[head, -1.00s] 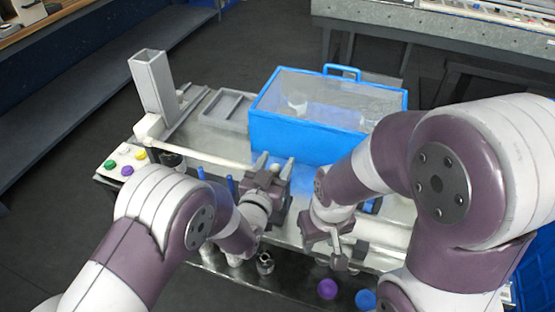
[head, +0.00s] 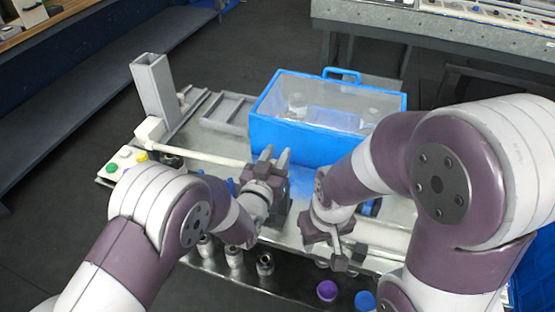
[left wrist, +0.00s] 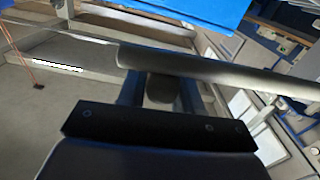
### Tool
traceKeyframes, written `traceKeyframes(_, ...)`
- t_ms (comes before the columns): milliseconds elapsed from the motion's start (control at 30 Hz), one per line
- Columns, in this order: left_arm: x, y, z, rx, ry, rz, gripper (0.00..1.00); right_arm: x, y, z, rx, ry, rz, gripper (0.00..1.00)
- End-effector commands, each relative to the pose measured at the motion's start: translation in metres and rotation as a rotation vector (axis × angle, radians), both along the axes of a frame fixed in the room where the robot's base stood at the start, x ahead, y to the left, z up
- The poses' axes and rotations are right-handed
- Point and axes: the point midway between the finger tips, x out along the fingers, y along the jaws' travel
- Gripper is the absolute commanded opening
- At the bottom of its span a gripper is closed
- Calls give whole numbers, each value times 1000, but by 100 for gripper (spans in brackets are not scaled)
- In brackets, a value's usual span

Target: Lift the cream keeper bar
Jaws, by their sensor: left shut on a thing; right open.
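The cream keeper bar (head: 205,157) is a long pale rod running from a cream block (head: 150,131) at the left towards my left gripper (head: 275,158). My left gripper is shut on the bar near its right end. In the left wrist view the bar (left wrist: 225,72) crosses in front of the gripper, in shadow. The fingers hide part of the grasp. My right gripper (head: 347,259) is open and points down near the front edge of the machine, apart from the bar.
A blue bin with a clear lid (head: 290,136) stands behind my left gripper. A grey square post (head: 153,85) rises at the back left, beside a button box (head: 122,163). Metal fittings (head: 234,256), a purple knob (head: 327,290) and a blue knob (head: 365,300) line the front.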

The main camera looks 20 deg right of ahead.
Motion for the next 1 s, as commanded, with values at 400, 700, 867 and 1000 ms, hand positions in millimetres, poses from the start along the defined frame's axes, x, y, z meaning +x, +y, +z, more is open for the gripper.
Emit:
traceKeyframes(400,24,35,130,-284,185,4,0,0,0,63,0,0,0,43)
traceKeyframes(700,59,89,214,-517,345,6,0,0,0,108,0,0,0,43)
traceKeyframes(867,83,124,252,-642,430,6,0,0,0,140,0,0,0,43)
traceKeyframes(1000,106,158,278,-750,504,7,0,0,0,171,0,0,0,43)
